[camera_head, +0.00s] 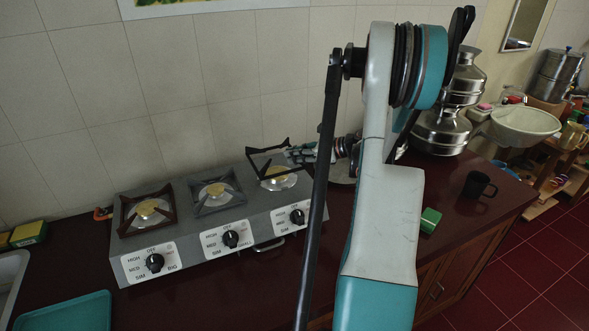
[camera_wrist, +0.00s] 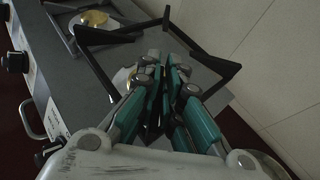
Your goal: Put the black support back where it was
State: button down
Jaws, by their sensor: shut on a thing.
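The black support (camera_wrist: 112,38) is an angular dark frame with prongs. In the wrist view my gripper (camera_wrist: 167,70) is shut on its near side, and the fingers hide part of it. In the head view the support (camera_head: 252,161) appears over the right burner (camera_head: 280,180) of the grey stove, seemingly raised and tilted. My gripper (camera_head: 291,154) reaches it from the right, partly hidden by my arm. Whether any prong touches the stove is not clear.
The grey stove (camera_head: 190,245) has two other burners with supports, a brown one (camera_head: 131,222) at left and a grey one (camera_head: 198,203) in the middle. The tiled wall (camera_head: 170,80) is close behind. A black mug (camera_head: 480,185) and a green sponge (camera_head: 430,219) lie to the right.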

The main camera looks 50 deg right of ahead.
jog(key=shift+f+b, duration=0.5)
jog(key=shift+f, duration=1.65)
jog(key=shift+f+b, duration=0.4)
jog(key=shift+f, duration=0.2)
jog(key=c, duration=1.8)
grip_release()
